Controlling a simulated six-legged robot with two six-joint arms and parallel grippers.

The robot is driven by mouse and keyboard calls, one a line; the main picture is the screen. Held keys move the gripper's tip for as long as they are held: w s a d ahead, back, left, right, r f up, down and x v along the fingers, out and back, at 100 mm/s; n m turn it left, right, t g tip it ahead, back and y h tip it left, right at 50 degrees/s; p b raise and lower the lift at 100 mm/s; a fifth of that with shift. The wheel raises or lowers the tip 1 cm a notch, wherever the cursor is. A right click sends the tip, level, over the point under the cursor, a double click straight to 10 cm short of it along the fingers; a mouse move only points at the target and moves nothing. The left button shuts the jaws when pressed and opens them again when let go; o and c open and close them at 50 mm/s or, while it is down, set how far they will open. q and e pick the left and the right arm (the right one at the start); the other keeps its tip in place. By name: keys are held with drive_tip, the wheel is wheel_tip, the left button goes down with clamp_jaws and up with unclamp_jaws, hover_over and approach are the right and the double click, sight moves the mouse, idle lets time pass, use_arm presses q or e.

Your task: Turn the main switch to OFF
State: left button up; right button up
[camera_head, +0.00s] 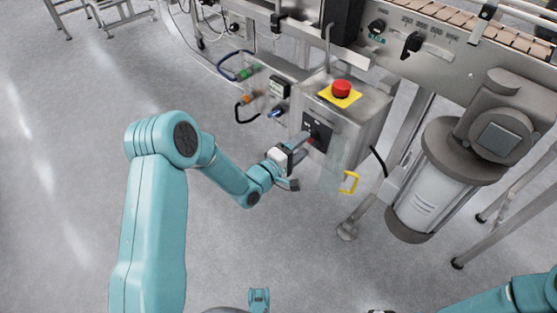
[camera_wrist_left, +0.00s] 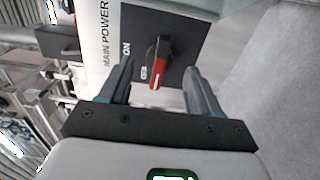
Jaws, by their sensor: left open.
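The main switch is a dark rotary handle with a red end (camera_wrist_left: 157,75) on a dark plate (camera_wrist_left: 178,28) marked MAIN POWER and ON. In the left wrist view the handle runs up and down the picture, its red end beside a small label I cannot read clearly. In the head view the switch (camera_head: 319,132) is on the front of a steel control box (camera_head: 352,123). My left gripper (camera_head: 306,143) is open in front of the plate. In the wrist view its fingers (camera_wrist_left: 159,72) lie either side of the handle; contact cannot be told. My right gripper's fingers are out of view.
A red emergency-stop button (camera_head: 341,88) on a yellow plate tops the box. A grey motor housing (camera_head: 465,147) stands to the right.

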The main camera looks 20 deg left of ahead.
use_arm(q)
drive_tip(key=p+v, duration=0.2)
drive_tip(key=v, duration=1.1)
drive_tip(key=shift+s, duration=0.2)
drive_tip(key=shift+r, duration=0.1)
drive_tip(key=d+m+g+h, duration=0.1)
drive_tip(key=d+h, duration=0.1)
drive_tip(key=d, duration=0.4)
drive_tip(key=s+d+f+m+g+y, duration=0.2)
drive_tip(key=s+d+f+m+g, duration=0.1)
drive_tip(key=d+f+g, duration=0.3)
drive_tip(key=s+f+m+g+y, duration=0.2)
drive_tip(key=s+f+m+g, duration=0.65)
drive_tip(key=s, duration=0.85)
wheel_tip(320, 180, up, 26)
drive_tip(key=g+p, duration=0.1)
drive_tip(key=p, duration=2.8)
drive_tip(key=shift+s+r, duration=0.15)
drive_tip(key=shift+s, duration=0.2)
